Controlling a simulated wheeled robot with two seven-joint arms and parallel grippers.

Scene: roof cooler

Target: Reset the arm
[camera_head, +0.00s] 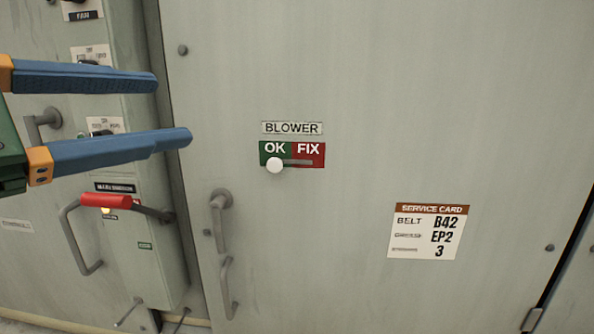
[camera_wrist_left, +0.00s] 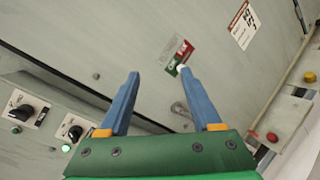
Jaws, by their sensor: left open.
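My left gripper (camera_head: 172,112) comes in from the left in the head view. Its two blue fingers are spread apart with nothing between them. The fingers also show in the left wrist view (camera_wrist_left: 158,72), pointing toward the grey cabinet door (camera_head: 380,130). In the head view the fingertips end left of the BLOWER sign (camera_head: 292,128), and they overlap the door's left edge. The OK/FIX slider has a white knob (camera_head: 274,166) on the green OK side. My right gripper is in neither view.
A control box (camera_head: 150,255) with a red-handled lever (camera_head: 105,201) and knobs stands at the left, partly behind my fingers. Door handles (camera_head: 222,215) stick out at the door's lower left. A service card (camera_head: 428,231) is on the door at right.

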